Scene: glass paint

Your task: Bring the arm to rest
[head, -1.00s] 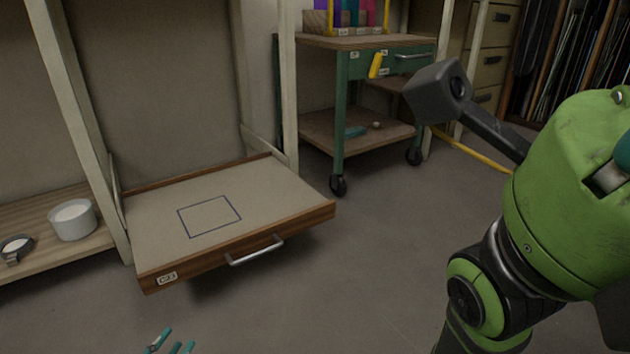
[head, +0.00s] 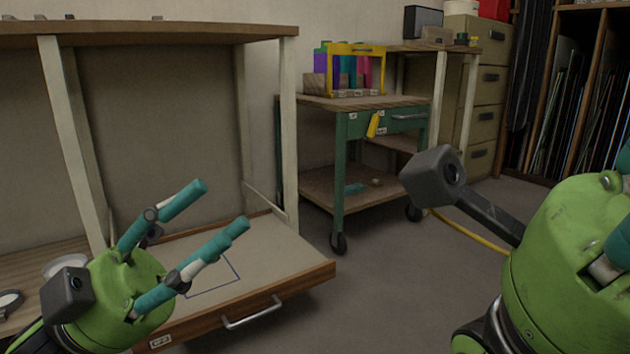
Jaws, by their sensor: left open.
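My left gripper (head: 221,206) is at the lower left of the head view. Its two teal fingers are apart with nothing between them. It shows in front of the pulled-out drawer tray (head: 290,252), which has a blue square outline on its bare top, partly hidden by the fingers. My right arm's green end (head: 575,265) fills the right edge. Only a bit of teal shows at the picture's edge there, so its fingers cannot be made out.
A workbench (head: 170,35) stands at left. A white cup (head: 64,266) is partly hidden behind my left gripper. A green wheeled cart (head: 340,185) carries a yellow-framed rack (head: 355,60). A yellow hose (head: 468,234) lies on the floor. The floor between cart and drawer is clear.

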